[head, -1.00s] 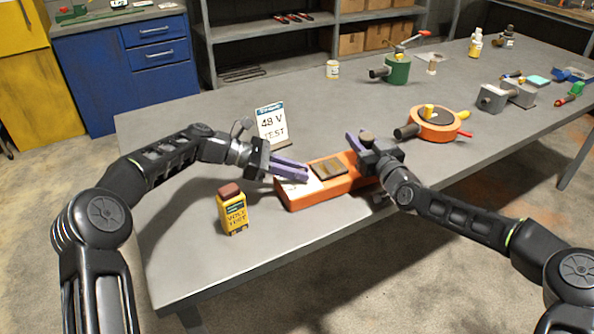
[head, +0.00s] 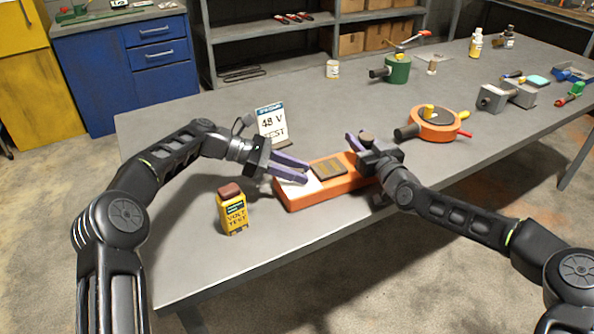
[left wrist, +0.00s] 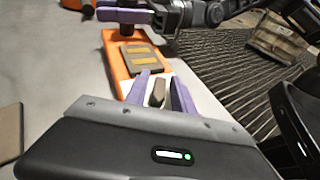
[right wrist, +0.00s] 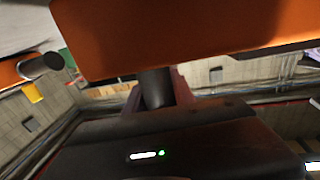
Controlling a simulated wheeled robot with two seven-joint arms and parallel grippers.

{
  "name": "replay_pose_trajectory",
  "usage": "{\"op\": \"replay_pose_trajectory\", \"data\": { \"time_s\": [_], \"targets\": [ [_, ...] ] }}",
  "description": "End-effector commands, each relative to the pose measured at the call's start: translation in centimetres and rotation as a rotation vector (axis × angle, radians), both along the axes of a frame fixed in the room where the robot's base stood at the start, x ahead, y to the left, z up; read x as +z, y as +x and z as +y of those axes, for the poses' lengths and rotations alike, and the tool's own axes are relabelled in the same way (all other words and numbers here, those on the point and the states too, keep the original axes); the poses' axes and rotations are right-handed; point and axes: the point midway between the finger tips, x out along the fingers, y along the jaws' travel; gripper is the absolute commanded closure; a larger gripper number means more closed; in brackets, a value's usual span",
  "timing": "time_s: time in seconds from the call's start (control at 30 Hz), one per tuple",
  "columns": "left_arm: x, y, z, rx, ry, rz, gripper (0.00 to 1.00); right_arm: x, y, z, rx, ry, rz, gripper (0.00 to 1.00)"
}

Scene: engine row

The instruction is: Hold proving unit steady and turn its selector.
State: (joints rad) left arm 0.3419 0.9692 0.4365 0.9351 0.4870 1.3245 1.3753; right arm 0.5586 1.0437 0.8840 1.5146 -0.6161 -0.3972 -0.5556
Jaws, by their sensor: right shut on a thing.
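The proving unit is an orange box (head: 340,187) lying near the table's front edge, with a dark panel (head: 329,168) and a white label on top. In the left wrist view, a small grey-brown selector knob (left wrist: 157,92) stands at its white end. My left gripper (head: 307,172) is over that end; its purple fingers are spread, one on each side of the knob, with gaps. My right gripper (head: 360,148) is at the box's far right end. In the right wrist view it is shut on a dark round handle (right wrist: 156,88) beside the orange body; its fingertips are partly hidden.
A yellow volt tester (head: 232,211) stands in front of the left gripper. A "48 V TEST" card (head: 271,122) stands behind it. An orange round device (head: 433,124) and a green device (head: 397,68) sit further back. Bare tabletop lies at front left.

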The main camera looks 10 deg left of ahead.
Motion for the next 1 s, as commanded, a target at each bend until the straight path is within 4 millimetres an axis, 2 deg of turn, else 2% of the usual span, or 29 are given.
{"op": "replay_pose_trajectory", "data": {
  "time_s": [0.43, 0.7, 1.0],
  "targets": [
    [0.0, 0.0, 0.1, 0.010, 0.000, 0.000, 0.64, 0.2, 0.1, -0.1, -0.002, 0.004, -0.003, 1.00],
    [0.0, -0.1, 0.2, 0.091, 0.000, 0.000, 0.64, 0.2, 0.1, -0.1, -0.002, 0.004, -0.003, 1.00],
    [2.4, -0.7, 5.9, 0.095, -0.001, -0.002, 0.64, 0.2, 0.1, -0.1, -0.002, 0.004, -0.003, 1.00]
  ]
}}
